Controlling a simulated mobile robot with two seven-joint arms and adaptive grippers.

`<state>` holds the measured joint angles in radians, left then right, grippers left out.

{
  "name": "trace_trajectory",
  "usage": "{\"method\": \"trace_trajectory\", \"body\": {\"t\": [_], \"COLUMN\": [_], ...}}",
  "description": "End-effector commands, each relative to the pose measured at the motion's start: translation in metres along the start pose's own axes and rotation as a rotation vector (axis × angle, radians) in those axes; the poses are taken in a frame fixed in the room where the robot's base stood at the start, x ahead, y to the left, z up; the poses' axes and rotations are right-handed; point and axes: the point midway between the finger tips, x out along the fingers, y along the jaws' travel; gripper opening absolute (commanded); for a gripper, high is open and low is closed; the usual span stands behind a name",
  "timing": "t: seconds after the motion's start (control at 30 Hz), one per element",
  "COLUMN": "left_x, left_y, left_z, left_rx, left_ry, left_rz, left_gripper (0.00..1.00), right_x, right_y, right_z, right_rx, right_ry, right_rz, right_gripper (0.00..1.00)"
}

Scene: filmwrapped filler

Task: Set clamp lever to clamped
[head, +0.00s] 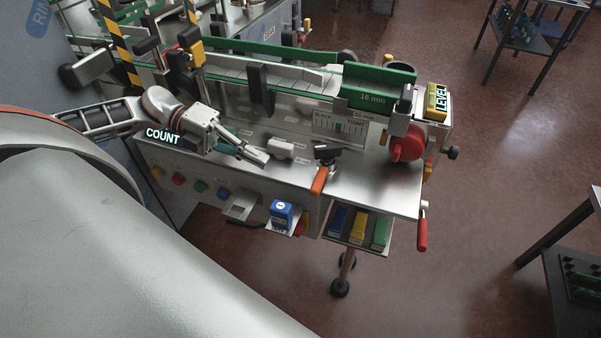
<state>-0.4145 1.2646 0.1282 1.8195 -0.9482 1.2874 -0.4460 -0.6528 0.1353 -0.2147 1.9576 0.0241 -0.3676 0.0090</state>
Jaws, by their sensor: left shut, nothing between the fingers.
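A lever with an orange handle (319,181) hangs over the front edge of the steel machine bench (375,188), below a small black block; it looks like the clamp lever. Its handle points down and slightly left. I see no readable clamped or unclamped marking beside it. My left gripper (262,157) is over the bench top, left of the lever and apart from it. Its fingers are shut and empty, pointing right. A small pale rounded block (281,147) is just beyond the fingertips; I cannot tell if they touch. My right gripper is not in view.
A green-railed conveyor (290,78) runs along the back. A red knob (408,144) and a red-handled crank (422,230) are at the right end. Coloured buttons (200,186), a blue box (281,214) and a rack of coloured boxes (357,230) are along the front.

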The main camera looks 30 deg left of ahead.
Motion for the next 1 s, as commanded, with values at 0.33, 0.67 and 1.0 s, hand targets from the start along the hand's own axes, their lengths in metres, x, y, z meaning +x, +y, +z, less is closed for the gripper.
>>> {"method": "trace_trajectory", "body": {"t": [0.33,0.67,1.0], "left_x": [0.007,0.051,0.093], "left_y": [0.0,-0.002,-0.001], "left_z": [0.0,0.0,0.0], "left_rx": [0.0,0.004,0.001], "left_ry": [0.001,0.0,0.0], "left_rz": [-0.001,-0.004,-0.002], "left_gripper": [0.0,0.0,0.0], "right_x": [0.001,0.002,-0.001], "right_y": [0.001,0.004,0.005], "right_z": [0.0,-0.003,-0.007], "right_rx": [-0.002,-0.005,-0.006], "right_ry": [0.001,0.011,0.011], "right_rz": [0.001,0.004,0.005], "right_gripper": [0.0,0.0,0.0]}}
